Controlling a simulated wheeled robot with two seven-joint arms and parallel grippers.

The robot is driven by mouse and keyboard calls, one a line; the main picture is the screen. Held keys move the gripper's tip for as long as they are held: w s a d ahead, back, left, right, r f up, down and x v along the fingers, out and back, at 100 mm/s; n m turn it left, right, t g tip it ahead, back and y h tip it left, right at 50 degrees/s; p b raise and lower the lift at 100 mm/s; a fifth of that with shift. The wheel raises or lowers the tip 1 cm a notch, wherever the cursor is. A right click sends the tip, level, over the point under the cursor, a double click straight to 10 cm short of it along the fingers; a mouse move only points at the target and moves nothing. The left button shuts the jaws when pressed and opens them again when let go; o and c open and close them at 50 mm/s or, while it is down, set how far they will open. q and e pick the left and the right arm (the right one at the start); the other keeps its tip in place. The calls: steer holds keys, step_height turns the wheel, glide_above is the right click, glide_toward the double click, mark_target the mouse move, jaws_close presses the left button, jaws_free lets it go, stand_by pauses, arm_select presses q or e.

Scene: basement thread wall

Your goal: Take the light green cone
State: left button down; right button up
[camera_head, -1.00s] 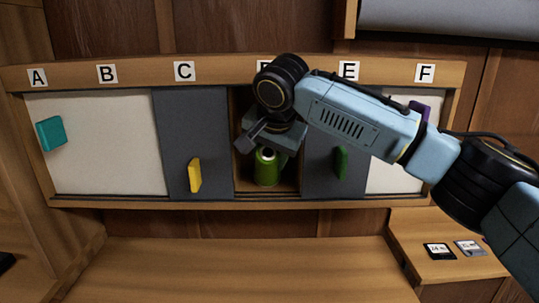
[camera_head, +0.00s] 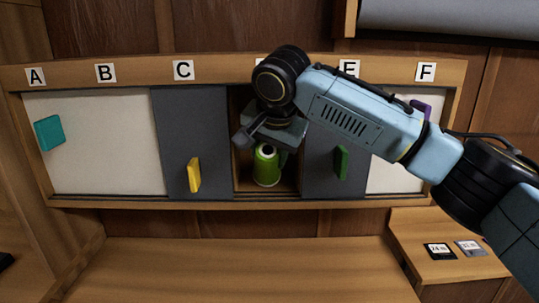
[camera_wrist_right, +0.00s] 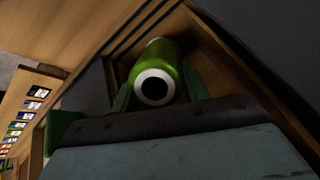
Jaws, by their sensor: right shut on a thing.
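The light green cone (camera_head: 266,168) of thread stands in the open compartment between the grey panels, below the covered label between C and E. It has a white top with a dark hole. In the right wrist view the cone (camera_wrist_right: 158,72) sits between the two green fingers of my right gripper (camera_wrist_right: 160,92). My right gripper (camera_head: 268,150) is shut on the cone inside the compartment; its fingers are partly hidden by my wrist in the head view. My left gripper is not in view.
Grey panels with a yellow handle (camera_head: 194,175) and a green handle (camera_head: 342,163) flank the opening closely. White panels stand at both ends, one with a teal handle (camera_head: 50,133). Small labelled cards (camera_head: 440,251) lie on the right ledge. The bench (camera_head: 235,265) below is clear.

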steer(key=s+a+b, duration=0.1)
steer(key=s, duration=1.8)
steer(key=shift+r, duration=0.15)
steer(key=shift+w, duration=0.1)
steer(key=g+p, duration=0.2)
steer(key=p, duration=0.4)
steer(key=g+p, duration=0.3)
steer(key=p, duration=0.4)
steer(key=g+p, duration=0.2)
steer(key=p, duration=0.5)
steer(key=shift+r+g, duration=0.25)
steer(key=shift+g, duration=0.15)
steer(key=shift+f+p, duration=0.3)
steer(key=shift+p, duration=0.05)
